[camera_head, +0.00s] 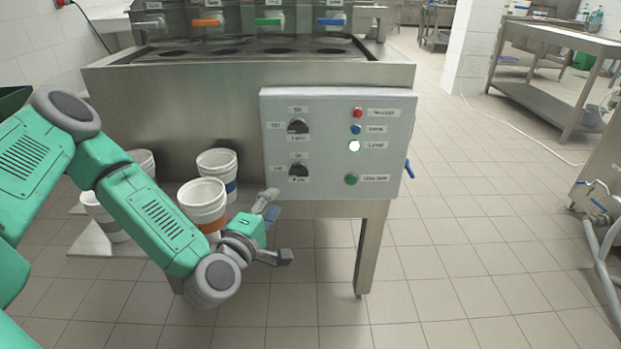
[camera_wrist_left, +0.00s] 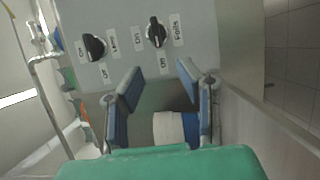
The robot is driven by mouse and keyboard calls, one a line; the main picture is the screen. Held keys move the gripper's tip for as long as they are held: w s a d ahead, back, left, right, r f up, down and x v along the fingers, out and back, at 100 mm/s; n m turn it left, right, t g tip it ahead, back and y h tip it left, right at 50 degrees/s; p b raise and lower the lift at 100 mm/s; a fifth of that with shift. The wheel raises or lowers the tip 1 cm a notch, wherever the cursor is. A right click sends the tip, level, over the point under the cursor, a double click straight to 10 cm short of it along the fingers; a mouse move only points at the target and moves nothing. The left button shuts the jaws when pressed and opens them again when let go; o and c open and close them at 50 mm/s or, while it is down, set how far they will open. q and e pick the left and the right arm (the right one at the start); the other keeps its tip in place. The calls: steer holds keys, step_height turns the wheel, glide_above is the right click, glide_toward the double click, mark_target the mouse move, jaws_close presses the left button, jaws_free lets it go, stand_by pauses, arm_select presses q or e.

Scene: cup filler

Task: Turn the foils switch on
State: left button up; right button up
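The foils switch (camera_head: 298,170) is the lower black knob on the grey control box (camera_head: 385,125). It also shows in the left wrist view (camera_wrist_left: 155,32), with a "Foils" label beside it and "On" and "Off" labels around it. There its handle lies nearly upright in the picture, in line with the "Off" label side. My left gripper (camera_head: 277,228) is open and empty, below and in front of the box, apart from the knob. In the left wrist view its fingers (camera_wrist_left: 160,84) are spread below the knob. My right gripper is not in view.
A second black knob (camera_head: 298,126) sits above the foils switch. Red, blue, white and green round buttons or lamps line the box's right half. White buckets (camera_head: 217,172) stand under the steel filler, close behind my left arm.

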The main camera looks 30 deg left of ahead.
mark_target(298, 176)
arm_select(q)
steer(key=w, duration=0.2)
steer(key=w+b, duration=0.1)
steer(key=w, duration=0.4)
steer(key=shift+w+d+r+b, duration=0.2)
steer(key=shift+d+b, duration=0.2)
steer(key=w, duration=0.1)
steer(key=w+a, duration=0.1)
steer(key=w+a+b, duration=0.1)
steer(key=w, duration=0.1)
steer(key=shift+a+f, duration=0.2)
steer(key=shift+f, duration=0.05)
steer(key=shift+w+d, duration=0.1)
steer(key=shift+d+r, duration=0.25)
steer(key=shift+d, duration=0.3)
steer(key=c, duration=0.7)
steer(key=shift+a, duration=0.2)
jaws_close()
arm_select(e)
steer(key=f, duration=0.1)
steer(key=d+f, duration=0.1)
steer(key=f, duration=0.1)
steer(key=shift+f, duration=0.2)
